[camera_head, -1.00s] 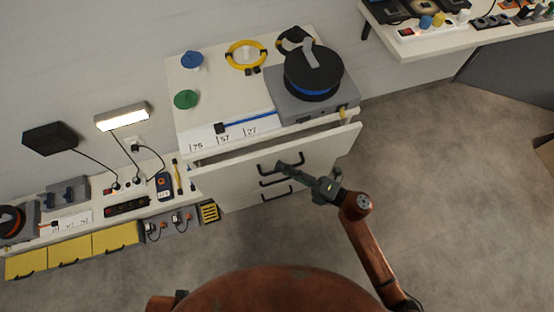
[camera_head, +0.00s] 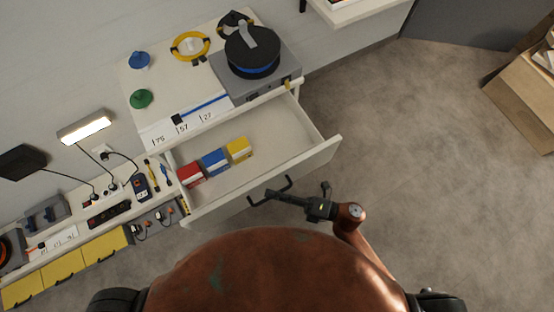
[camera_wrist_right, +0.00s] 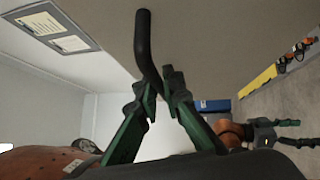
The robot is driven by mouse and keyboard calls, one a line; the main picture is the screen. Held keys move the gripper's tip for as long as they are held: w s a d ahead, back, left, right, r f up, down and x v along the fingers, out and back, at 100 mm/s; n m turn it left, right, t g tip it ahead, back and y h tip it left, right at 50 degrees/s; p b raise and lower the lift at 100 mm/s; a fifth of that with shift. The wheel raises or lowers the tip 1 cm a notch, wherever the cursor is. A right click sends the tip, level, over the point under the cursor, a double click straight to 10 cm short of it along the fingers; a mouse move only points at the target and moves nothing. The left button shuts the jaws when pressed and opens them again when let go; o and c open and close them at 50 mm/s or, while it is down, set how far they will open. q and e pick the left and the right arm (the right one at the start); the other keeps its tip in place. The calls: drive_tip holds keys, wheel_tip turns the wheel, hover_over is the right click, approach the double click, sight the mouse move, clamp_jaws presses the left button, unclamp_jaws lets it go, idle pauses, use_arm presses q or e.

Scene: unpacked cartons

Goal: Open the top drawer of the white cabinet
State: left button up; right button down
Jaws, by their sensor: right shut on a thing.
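The white cabinet (camera_head: 137,90) stands against the wall. Its top drawer (camera_head: 325,151) is pulled well out, showing red, blue and yellow boxes inside. My right gripper (camera_head: 271,194) is shut on the black drawer handle (camera_head: 287,184) at the drawer's front. In the right wrist view the handle (camera_wrist_right: 143,40) runs down between the green-sided fingers of my right gripper (camera_wrist_right: 160,85). My left gripper (camera_wrist_right: 295,132) shows only in the right wrist view, at the right, with its fingers apart and empty, clear of the cabinet.
A low bench with tools and yellow bins (camera_head: 63,271) adjoins at the left. An open carton (camera_head: 520,95) lies at the far right. Floor right of the drawer is clear.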

drive_tip(key=shift+s+d, duration=0.2)
drive_tip(key=shift+s, duration=0.05)
drive_tip(key=c, duration=2)
unclamp_jaws()
drive_tip(key=shift+c, duration=0.2)
drive_tip(key=v, duration=1.2)
drive_tip(key=shift+w, duration=0.1)
